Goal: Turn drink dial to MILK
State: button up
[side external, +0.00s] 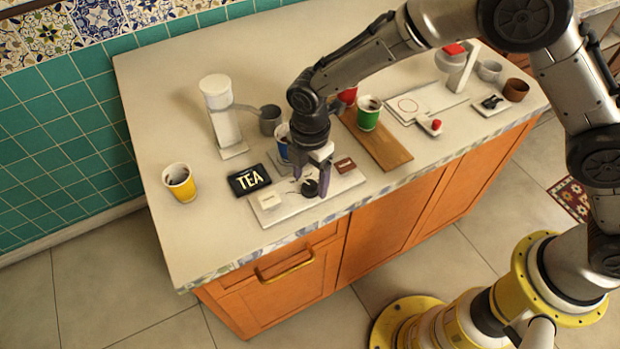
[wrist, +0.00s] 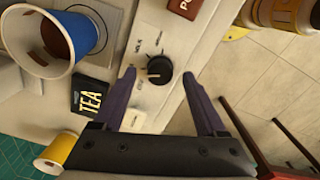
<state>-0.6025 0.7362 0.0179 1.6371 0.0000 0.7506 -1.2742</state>
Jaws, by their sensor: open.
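The drink dial is a round black knob (wrist: 160,69) on a pale panel (side external: 268,213) near the counter's front edge; it also shows in the side view (side external: 310,188). A light pointer mark on the knob faces left in the wrist view. Small lettering sits around it, too small to read surely. My gripper (wrist: 159,76) is open, its purple fingers on either side of the knob; in the side view it points down over the panel (side external: 312,177). I cannot tell whether the fingers touch the knob.
A black TEA sign (side external: 249,180), a blue cup (wrist: 48,42) and a yellow cup (side external: 180,182) stand near the panel. A red-brown sign (side external: 345,165) and a cream block (wrist: 135,117) sit on it. A green cup (side external: 368,113) stands on a wooden board (side external: 385,148).

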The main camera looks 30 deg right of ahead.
jog(key=shift+f, duration=0.55)
grip_shut()
